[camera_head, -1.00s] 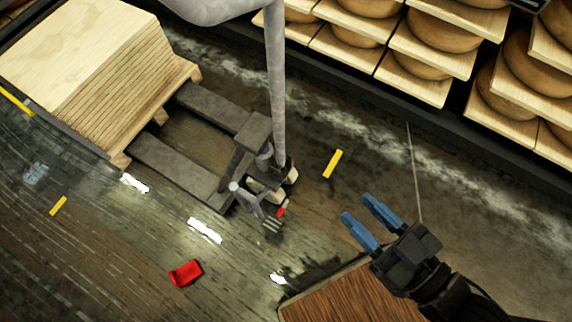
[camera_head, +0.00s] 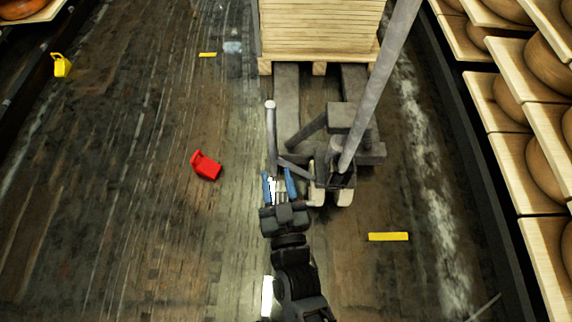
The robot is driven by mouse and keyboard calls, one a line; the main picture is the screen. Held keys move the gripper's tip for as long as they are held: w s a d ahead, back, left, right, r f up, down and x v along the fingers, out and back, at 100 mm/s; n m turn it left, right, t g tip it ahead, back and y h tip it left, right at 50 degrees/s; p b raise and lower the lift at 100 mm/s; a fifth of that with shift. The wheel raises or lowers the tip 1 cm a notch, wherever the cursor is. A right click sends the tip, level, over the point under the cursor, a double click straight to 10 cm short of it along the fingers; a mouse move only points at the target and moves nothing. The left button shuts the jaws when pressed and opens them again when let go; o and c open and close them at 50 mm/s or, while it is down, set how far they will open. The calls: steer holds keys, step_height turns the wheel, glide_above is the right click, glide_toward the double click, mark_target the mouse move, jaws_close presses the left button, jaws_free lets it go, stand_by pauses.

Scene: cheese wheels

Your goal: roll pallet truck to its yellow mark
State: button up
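The grey pallet truck (camera_head: 345,120) stands right of centre, its forks running back under a wooden pallet stacked with boards (camera_head: 320,30). A tall grey post slants up to the right from its front end. A thin grey bar with a round end (camera_head: 271,120) stands at its left. A yellow mark (camera_head: 388,237) lies on the floor in front and to the right of the truck; a shorter one (camera_head: 208,55) lies at the back left. My gripper (camera_head: 278,186) is beside the truck's front left, its blue fingers apart. Small pale parts show between them; contact is unclear.
A red object (camera_head: 206,166) lies on the floor left of my gripper. A yellow object (camera_head: 60,65) is at the far left edge. Shelves of cheese wheels (camera_head: 545,170) line the right side. The floor at left is mostly clear.

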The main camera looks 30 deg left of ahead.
mark_target(272, 155)
steer(key=b+x, duration=0.2)
steer(key=x, duration=0.5)
steer(key=shift+w+a, duration=0.2)
steer(key=shift+w, duration=0.05)
jaws_close()
stand_by(0.4)
